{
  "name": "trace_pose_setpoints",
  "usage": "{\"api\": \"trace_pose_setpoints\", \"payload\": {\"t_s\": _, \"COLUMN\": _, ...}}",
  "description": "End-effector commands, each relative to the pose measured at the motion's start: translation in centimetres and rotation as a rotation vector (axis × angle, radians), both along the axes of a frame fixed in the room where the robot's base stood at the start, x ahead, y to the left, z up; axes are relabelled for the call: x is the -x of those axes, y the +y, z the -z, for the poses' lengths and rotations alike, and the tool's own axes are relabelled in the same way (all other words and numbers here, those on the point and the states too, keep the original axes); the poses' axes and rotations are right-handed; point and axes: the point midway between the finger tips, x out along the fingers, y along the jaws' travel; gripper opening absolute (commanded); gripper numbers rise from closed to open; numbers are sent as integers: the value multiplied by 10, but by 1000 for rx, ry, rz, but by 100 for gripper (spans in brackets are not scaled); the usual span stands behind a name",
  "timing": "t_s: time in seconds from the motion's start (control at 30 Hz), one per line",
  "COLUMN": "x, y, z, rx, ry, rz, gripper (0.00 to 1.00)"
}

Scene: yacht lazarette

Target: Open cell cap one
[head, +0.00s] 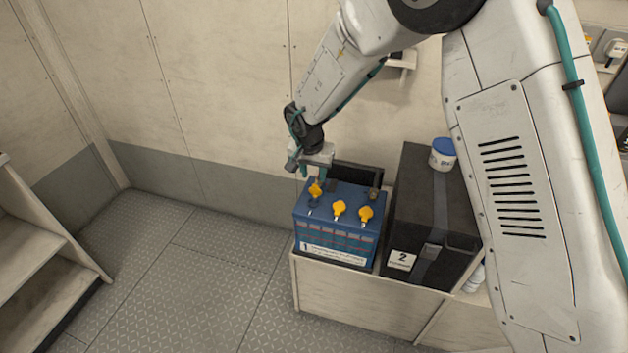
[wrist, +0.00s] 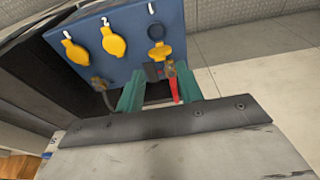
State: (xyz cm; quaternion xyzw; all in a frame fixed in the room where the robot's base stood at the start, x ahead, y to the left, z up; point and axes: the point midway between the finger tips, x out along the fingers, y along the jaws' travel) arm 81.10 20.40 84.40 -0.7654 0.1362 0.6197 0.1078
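The blue battery (head: 335,235) sits on a low bench, its front labelled 1. Its top has three yellow caps in a row. Cell cap one (head: 315,190) is the left one in the head view and the right one in the wrist view (wrist: 160,51). It appears hinged back, with a dark round opening (wrist: 155,32) uncovered beside its number. Caps two (wrist: 114,44) and three (wrist: 76,52) lie flat over their openings. My gripper (head: 312,175) is just above and behind cap one. In the wrist view its teal fingers (wrist: 159,72) are apart, with no cap between them.
A red-and-dark terminal (wrist: 172,84) shows between the fingers, and another terminal (wrist: 98,84) beside them. A black box labelled 2 (head: 425,215) stands right of the battery, carrying a blue-lidded tub (head: 443,155). The wall is close behind; the floor at left is clear.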

Motion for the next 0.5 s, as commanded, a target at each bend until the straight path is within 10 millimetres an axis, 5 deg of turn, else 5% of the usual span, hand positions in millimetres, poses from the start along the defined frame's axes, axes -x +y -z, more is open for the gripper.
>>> {"api": "trace_pose_setpoints", "payload": {"t_s": 0.2, "x": 5, "y": 2, "z": -22, "rx": 5, "ry": -5, "rz": 0, "gripper": 36}}
{"api": "trace_pose_setpoints", "payload": {"t_s": 0.5, "x": 5, "y": 2, "z": -23, "rx": 6, "ry": -4, "rz": 0, "gripper": 36}}
